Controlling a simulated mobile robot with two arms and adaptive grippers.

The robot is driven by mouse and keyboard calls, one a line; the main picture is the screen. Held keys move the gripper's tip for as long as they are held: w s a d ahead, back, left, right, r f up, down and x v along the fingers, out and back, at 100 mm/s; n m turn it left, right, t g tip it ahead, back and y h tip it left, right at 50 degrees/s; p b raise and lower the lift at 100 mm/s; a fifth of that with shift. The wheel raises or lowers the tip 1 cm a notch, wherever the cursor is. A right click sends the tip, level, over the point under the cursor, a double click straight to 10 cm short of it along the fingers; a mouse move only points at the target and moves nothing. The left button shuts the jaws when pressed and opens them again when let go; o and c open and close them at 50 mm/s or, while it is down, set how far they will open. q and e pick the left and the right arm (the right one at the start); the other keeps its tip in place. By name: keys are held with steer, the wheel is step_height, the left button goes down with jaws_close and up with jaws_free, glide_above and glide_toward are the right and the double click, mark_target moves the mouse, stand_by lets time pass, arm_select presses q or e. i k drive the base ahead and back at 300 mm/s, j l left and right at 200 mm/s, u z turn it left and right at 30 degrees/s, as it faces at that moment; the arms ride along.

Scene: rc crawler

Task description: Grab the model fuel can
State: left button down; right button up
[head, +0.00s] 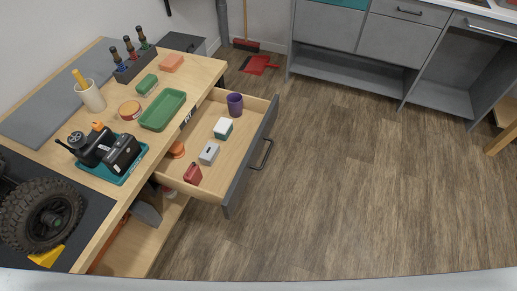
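A small dark red can-shaped object (193,174), which looks like the model fuel can, stands in the open drawer (209,128) of the workbench, near the drawer's front corner closest to me. A grey box (209,153) is just beyond it. An orange round item (177,149) lies to its left, by the bench edge. Neither of my grippers shows in the head view.
The drawer also holds a white and green box (223,128) and a purple cup (235,105). The bench (64,150) carries a green tray (162,110), a teal tray (112,172) with black parts, and a large wheel (42,215). The wooden floor (340,190) right of the drawer is clear.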

mark_target(193, 176)
steer(key=l+u, duration=0.2)
steer(key=u, duration=0.2)
steer(key=l+u, duration=0.15)
steer(key=u, duration=0.25)
steer(key=k+l+u, duration=0.1)
steer(key=u, duration=0.35)
steer(key=k+l+u, duration=0.1)
steer(key=u, duration=0.3)
steer(key=l, duration=0.2)
steer(key=i, duration=0.3)
